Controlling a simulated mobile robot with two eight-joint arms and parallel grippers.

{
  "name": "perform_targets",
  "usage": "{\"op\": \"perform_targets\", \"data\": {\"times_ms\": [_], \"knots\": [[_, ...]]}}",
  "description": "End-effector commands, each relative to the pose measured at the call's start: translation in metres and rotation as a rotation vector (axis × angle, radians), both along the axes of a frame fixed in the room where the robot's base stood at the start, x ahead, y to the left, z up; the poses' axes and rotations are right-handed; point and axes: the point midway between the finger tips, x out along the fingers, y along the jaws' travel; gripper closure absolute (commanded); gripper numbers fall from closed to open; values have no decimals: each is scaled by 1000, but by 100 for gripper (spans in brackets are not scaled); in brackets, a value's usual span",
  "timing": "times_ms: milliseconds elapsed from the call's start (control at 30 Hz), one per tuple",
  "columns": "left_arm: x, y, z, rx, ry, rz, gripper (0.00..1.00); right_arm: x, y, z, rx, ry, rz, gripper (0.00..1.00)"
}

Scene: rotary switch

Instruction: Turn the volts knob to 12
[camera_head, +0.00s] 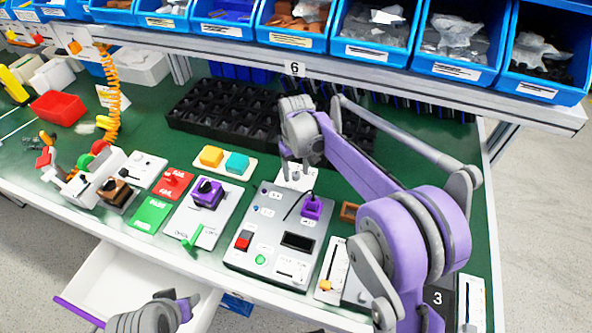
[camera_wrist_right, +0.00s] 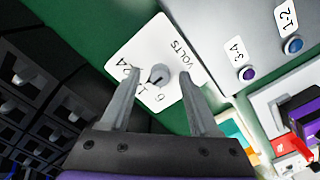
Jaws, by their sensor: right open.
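The volts knob (camera_wrist_right: 158,75) is a small grey round knob on a white plate (camera_wrist_right: 140,48) marked VOLTS. A 6 is readable on the plate; other marks are partly hidden by a finger. My right gripper (camera_wrist_right: 158,77) is open, with one finger on each side of the knob. I cannot tell whether the fingers touch it. In the head view the plate (camera_head: 296,180) lies behind the grey control box, with my right gripper (camera_head: 297,168) over it hiding the knob. Part of my left arm's end (camera_head: 160,312) shows at the bottom left; its jaws are unclear.
The grey control box (camera_head: 268,232) with buttons and a purple switch stands just in front of the plate. A black compartment tray (camera_head: 225,118) lies behind. Blue bins (camera_head: 375,38) line the shelf above. An open drawer (camera_head: 110,285) sticks out at front left.

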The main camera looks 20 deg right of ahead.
Motion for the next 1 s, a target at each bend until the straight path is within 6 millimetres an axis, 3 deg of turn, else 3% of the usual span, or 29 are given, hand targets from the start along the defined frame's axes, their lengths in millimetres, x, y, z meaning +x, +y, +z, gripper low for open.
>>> {"op": "perform_targets", "data": {"times_ms": [267, 700, 1000], "knots": [[0, 0, 2, 0, -1, 0, 50, 0, 0, 16, 0, 0, 0, 38], [1, 0, 10, 0, -3, 0, 50, 0, 0, 96, 0, 0, 0, 38], [1, 0, 11, 0, -4, 0, 50, 0, 0, 109, 0, 0, 0, 38]]}}
